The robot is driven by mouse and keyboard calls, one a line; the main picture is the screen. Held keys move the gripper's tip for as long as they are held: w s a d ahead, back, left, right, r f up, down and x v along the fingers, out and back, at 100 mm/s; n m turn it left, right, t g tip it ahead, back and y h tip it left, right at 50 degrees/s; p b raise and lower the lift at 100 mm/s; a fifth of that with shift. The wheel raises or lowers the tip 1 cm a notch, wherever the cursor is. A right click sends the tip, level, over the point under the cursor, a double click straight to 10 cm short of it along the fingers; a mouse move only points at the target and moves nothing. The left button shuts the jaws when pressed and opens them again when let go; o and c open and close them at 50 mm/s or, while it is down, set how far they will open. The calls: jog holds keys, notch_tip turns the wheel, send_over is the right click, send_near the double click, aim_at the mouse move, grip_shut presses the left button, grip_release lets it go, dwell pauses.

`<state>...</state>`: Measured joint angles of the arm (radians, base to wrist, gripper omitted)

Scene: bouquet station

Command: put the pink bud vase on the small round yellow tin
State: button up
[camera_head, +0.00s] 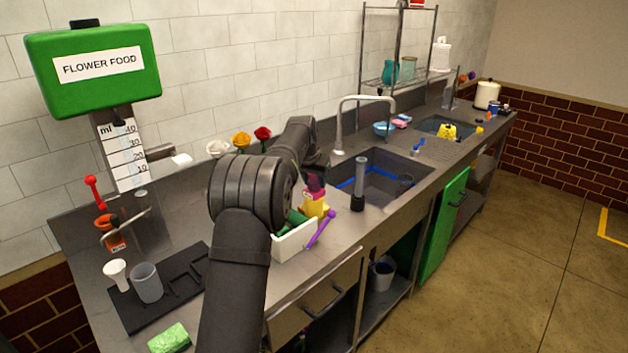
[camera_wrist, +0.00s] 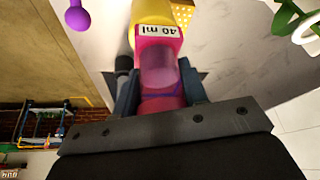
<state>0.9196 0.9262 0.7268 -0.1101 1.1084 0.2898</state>
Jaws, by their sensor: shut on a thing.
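The pink bud vase (camera_wrist: 160,62) is between the two fingers of my gripper (camera_wrist: 158,80) in the wrist view. My gripper is shut on it. A "40 ml" label shows on its far end. The yellow tin (camera_wrist: 150,12) lies just past that end, partly cut off by the frame edge. In the head view the pink vase (camera_head: 315,184) appears upright directly above the yellow tin (camera_head: 315,205), beside the sink. I cannot tell whether vase and tin touch. My arm hides most of the gripper there.
A white caddy (camera_head: 293,246) with green contents stands close left of the tin. A purple-handled tool (camera_head: 321,230) lies at its right. A dark upright cylinder (camera_head: 358,185) stands at the sink's near edge. Flowers (camera_head: 241,140) stand behind my arm.

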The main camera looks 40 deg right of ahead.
jog(key=o, duration=1.2)
jog(key=shift+f, duration=0.1)
jog(key=v, duration=1.2)
jog(key=x, duration=1.2)
jog(key=shift+f, duration=0.2)
notch_tip(320, 180, up, 3)
jog(key=shift+f, duration=0.1)
jog(key=shift+r, duration=0.6)
